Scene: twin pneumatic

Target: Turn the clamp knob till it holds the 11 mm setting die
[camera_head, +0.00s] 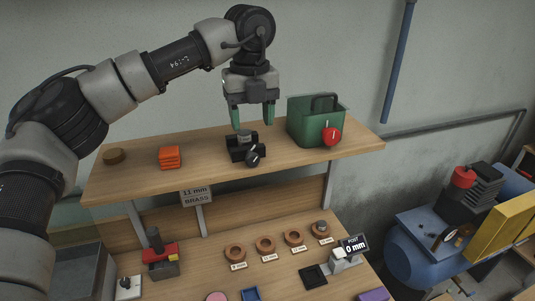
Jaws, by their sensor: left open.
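The clamp (236,152) is a small black block on the upper wooden shelf, with a dark round knob (252,159) on its front right. A small grey cylinder (244,137) sits in the top of the clamp; it may be the setting die, but I cannot read its size. My left gripper (252,118) points down just above the clamp. Its two green-tipped fingers are apart, with nothing seen between them. The left fingertip is close to the cylinder; I cannot tell if they touch. The right gripper is not in view.
The shelf (200,143) also holds an orange block stack (169,157), a brown disc (114,156) and a green box (304,127) with a red round part (331,136). Below are copper-coloured rings (265,244) and a display reading 0 mm (353,245). A blue compressor (420,247) stands right.

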